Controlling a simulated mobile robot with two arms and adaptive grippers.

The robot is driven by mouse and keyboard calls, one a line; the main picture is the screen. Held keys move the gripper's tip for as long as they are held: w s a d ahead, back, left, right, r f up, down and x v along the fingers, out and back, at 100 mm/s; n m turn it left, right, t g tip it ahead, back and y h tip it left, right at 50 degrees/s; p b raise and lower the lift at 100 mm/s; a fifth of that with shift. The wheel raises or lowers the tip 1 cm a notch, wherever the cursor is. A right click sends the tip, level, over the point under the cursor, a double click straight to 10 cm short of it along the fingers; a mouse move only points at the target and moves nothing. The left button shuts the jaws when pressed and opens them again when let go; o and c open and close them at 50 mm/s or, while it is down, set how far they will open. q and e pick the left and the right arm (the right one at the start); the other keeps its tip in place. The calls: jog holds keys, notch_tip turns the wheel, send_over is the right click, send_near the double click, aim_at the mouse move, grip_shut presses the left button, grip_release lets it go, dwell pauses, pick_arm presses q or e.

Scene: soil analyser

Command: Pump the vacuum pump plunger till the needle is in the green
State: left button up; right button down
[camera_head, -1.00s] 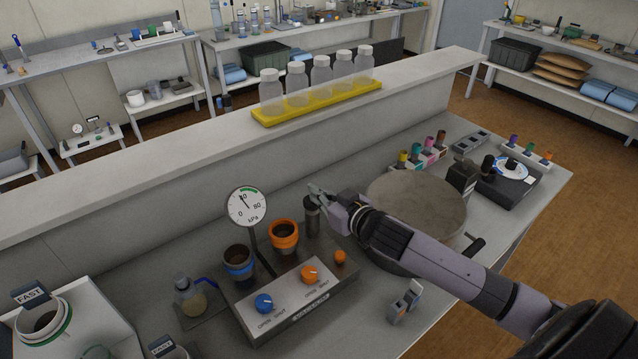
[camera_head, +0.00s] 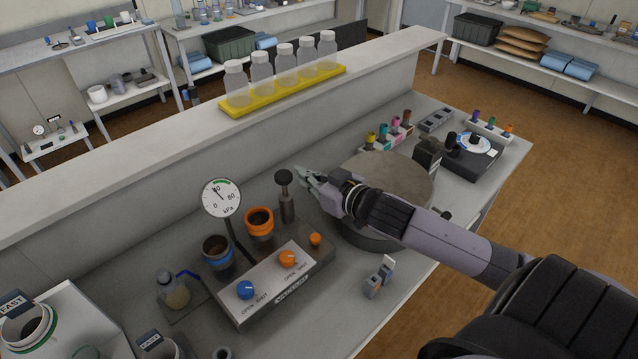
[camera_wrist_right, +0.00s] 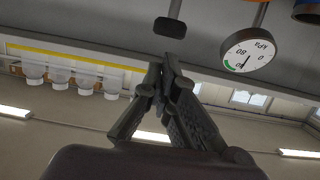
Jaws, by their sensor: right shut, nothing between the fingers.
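The vacuum pump (camera_head: 288,211) is a grey cylinder at the back of the console. Its plunger's dark knob (camera_head: 284,176) stands raised above it on a thin rod. The knob also shows upside down in the right wrist view (camera_wrist_right: 170,27). The white kPa gauge (camera_head: 222,198) has a green arc at its upper right. Its needle points up and left, outside the green; the gauge also shows in the wrist view (camera_wrist_right: 253,50). My right gripper (camera_head: 301,172) is shut and empty, just right of the knob; its fingertips (camera_wrist_right: 164,65) look apart from it. My left gripper is out of view.
The console (camera_head: 275,290) carries an orange-rimmed cup (camera_head: 259,222), a blue-rimmed cup (camera_head: 217,251) and blue and orange knobs. A round grey drum (camera_head: 390,185) stands under my right arm. A ledge with a yellow bottle tray (camera_head: 285,90) runs behind.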

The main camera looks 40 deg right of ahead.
jog(key=v, duration=0.4)
jog(key=shift+r+b, duration=0.1)
jog(key=shift+b, duration=0.25)
jog(key=shift+a, duration=0.1)
dwell(1.1)
